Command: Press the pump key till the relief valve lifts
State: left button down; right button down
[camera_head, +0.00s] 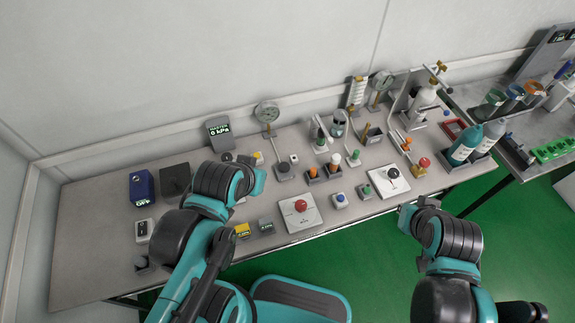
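A dark display unit reading 0 kPa (218,131) stands at the back left of the bench. A round pressure gauge (267,112) stands on a post right of it, and another gauge (383,80) stands farther right. A red button (300,205) sits on a white plate near the front edge. A black knob (392,172) is on a second white plate. I cannot tell which is the pump key or the relief valve. My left arm reaches over the bench's left half; my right arm is before its front edge.
A blue meter (142,188) and a white handheld device (144,230) stand at the left. A yellow tester (242,231) is beside my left arm. The front left of the grey bench (85,270) is clear.

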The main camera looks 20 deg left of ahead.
aim_at(284, 167)
jog(key=i+l, duration=0.1)
jog(key=l, duration=0.25)
jog(key=i+l, duration=0.1)
jog(key=l, duration=0.25)
jog(key=u, duration=1.65)
